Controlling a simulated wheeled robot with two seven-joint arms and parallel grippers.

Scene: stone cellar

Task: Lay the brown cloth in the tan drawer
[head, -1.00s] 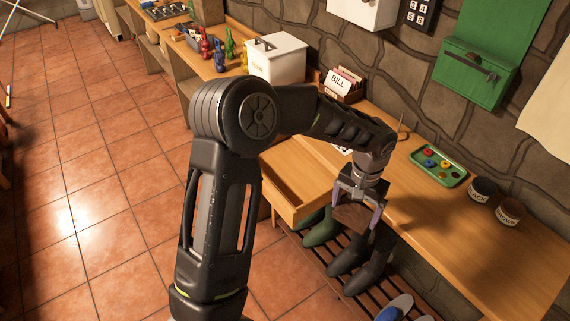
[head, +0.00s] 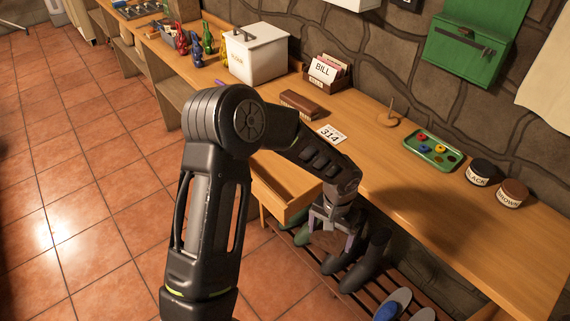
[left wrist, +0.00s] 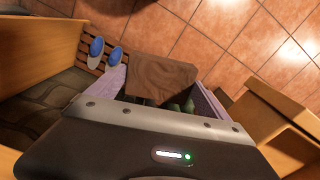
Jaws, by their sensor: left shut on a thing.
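The brown cloth (head: 329,242) is held in my left gripper (head: 331,236), which is shut on it. In the left wrist view the cloth (left wrist: 160,76) spreads between the two pale purple fingers of the gripper (left wrist: 160,92). The tan drawer (head: 298,208) is pulled out from under the worktop. Its inside shows partly, with my forearm covering some of it. The gripper and cloth are just right of the drawer's front corner, beside it and not over it. In the left wrist view a tan wooden part, seemingly the drawer (left wrist: 262,112), stands at the right. My right gripper is not in view.
Tiled floor lies open at left.

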